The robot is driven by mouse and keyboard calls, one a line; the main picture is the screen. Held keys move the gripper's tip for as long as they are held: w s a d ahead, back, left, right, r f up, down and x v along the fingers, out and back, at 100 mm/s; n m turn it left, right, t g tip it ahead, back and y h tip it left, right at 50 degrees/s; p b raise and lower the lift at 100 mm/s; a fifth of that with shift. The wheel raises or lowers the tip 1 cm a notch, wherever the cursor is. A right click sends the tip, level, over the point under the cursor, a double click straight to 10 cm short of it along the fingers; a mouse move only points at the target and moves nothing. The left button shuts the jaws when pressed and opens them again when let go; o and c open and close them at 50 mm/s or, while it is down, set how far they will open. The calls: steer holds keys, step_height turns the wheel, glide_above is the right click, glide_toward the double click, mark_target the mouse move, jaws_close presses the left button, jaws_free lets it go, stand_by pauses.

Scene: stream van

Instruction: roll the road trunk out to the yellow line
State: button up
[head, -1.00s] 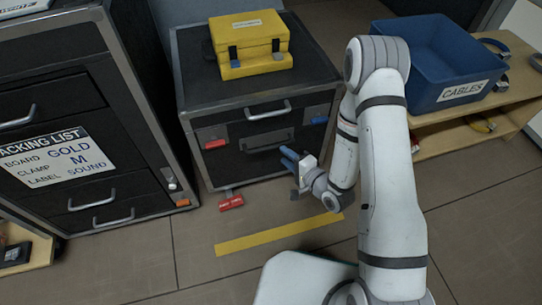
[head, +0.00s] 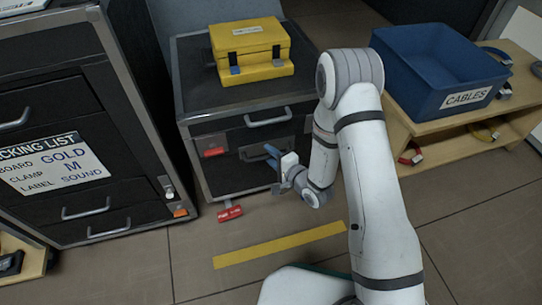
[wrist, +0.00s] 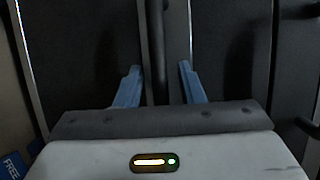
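The road trunk (head: 222,182) is a black case with metal edges, standing behind the yellow line (head: 280,245) on the floor. A gap of bare floor lies between them. Its front has an upper handle (head: 267,117) and a recessed lower handle partly hidden by my gripper. My gripper (head: 272,152) is at the trunk's front; in the wrist view its two blue fingers (wrist: 160,85) are apart, with a dark upright bar (wrist: 157,45) between them. I cannot tell whether they touch it. A red tab (head: 230,213) sits at the trunk's lower left front.
A yellow case (head: 250,45) rests on the trunk. A black drawer cabinet (head: 90,205) with a packing list stands close on the left. A blue cables bin (head: 420,80) sits on a wooden bench (head: 455,140) at right.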

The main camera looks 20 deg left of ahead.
jaws_close()
